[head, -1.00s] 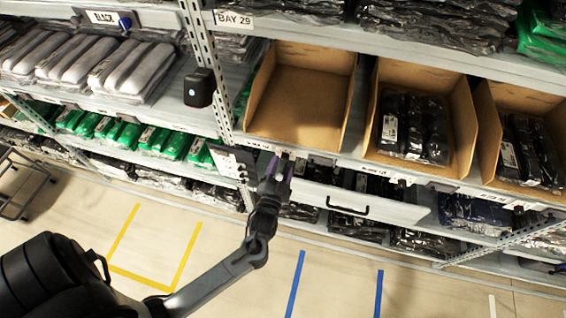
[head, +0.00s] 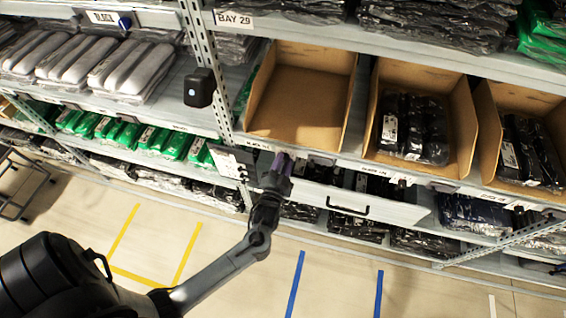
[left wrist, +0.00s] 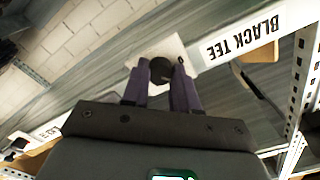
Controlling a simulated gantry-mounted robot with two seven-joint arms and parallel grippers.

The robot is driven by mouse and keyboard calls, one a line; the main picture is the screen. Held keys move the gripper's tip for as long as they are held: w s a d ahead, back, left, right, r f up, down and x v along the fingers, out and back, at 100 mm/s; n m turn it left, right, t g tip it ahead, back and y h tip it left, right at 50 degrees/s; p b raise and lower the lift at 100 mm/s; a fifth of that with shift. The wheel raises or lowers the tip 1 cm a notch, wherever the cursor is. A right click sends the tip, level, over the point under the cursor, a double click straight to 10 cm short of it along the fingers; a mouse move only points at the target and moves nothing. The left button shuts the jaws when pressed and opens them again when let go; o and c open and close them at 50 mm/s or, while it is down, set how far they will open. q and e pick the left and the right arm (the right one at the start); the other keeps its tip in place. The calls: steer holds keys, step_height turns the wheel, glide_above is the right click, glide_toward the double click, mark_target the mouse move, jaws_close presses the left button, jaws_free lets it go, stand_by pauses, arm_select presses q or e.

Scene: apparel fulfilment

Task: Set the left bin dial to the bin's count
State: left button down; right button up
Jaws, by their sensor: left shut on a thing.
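The left bin (head: 300,98) is an open cardboard bin on the shelf and looks empty. Its dial sits on the shelf edge below it and is hidden behind my gripper in the head view. In the left wrist view the dial (left wrist: 161,69) is a dark round knob on a pale square plate (left wrist: 178,47). My left gripper (head: 284,158) has its purple fingers around this knob, one on each side, shut on it. They show at the knob in the left wrist view (left wrist: 160,82). The dial's setting cannot be read. My right gripper is not in view.
Two more cardboard bins (head: 464,122) (head: 487,98) to the right hold dark bagged garments. A panel with a black handle (head: 348,207) is below the bins. A dark box (head: 199,88) hangs on the upright to the left. A label reads BLACK TEE (left wrist: 243,38).

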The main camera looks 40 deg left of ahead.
arm_select(q)
steer(key=shift+n, duration=0.4)
steer(key=shift+n+p, duration=1)
steer(key=shift+n, duration=2.5)
steer(key=c, duration=0.9)
jaws_free()
steer(key=shift+o, duration=0.2)
